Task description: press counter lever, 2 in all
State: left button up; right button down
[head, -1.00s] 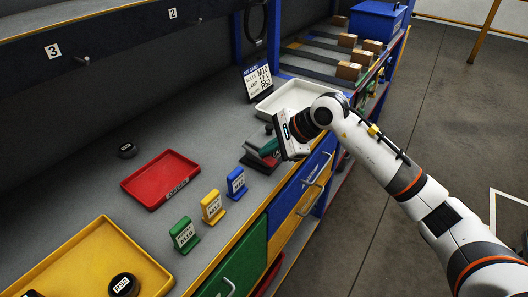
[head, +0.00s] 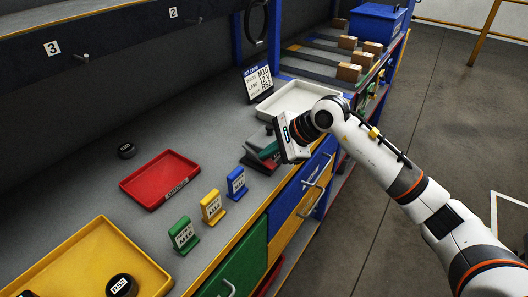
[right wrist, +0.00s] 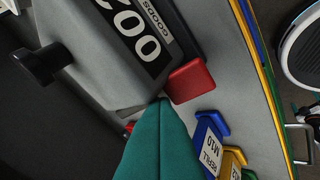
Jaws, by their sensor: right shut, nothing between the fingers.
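The counter (right wrist: 105,45) is a dark grey box with a black knob and a label showing "200" and "GOODS" in the right wrist view. A red block that looks like its lever (right wrist: 192,80) sticks out beside the box. My right gripper (right wrist: 160,103) is shut and empty, its teal fingertips close beside the red block and the box edge; I cannot tell whether they touch. In the head view the right gripper (head: 268,150) is over the counter (head: 258,140) on the bench and partly hides it. My left gripper is not in view.
Blue (head: 236,183), yellow (head: 212,206) and green (head: 183,235) label stands line the bench front. A red tray (head: 160,180), a yellow tray (head: 107,225) and a white tray (head: 290,98) lie around. A kit card (head: 258,82) stands behind the counter.

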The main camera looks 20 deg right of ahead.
aim_at(269, 161)
jog(key=shift+f, duration=0.25)
jog(key=shift+w+d+r+p, duration=0.1)
jog(key=shift+r+p, duration=0.2)
jog(key=shift+r, duration=0.2)
jog(key=shift+d+r+p, duration=0.2)
jog(key=shift+r+p, duration=0.3)
jog(key=shift+r, duration=0.95)
jog(key=shift+a, duration=0.15)
jog(key=shift+r, duration=0.1)
notch_tip(269, 161, up, 5)
jog(key=shift+w+a+f+p, duration=0.1)
jog(key=shift+w+p, duration=0.05)
jog(key=shift+p, duration=1.05)
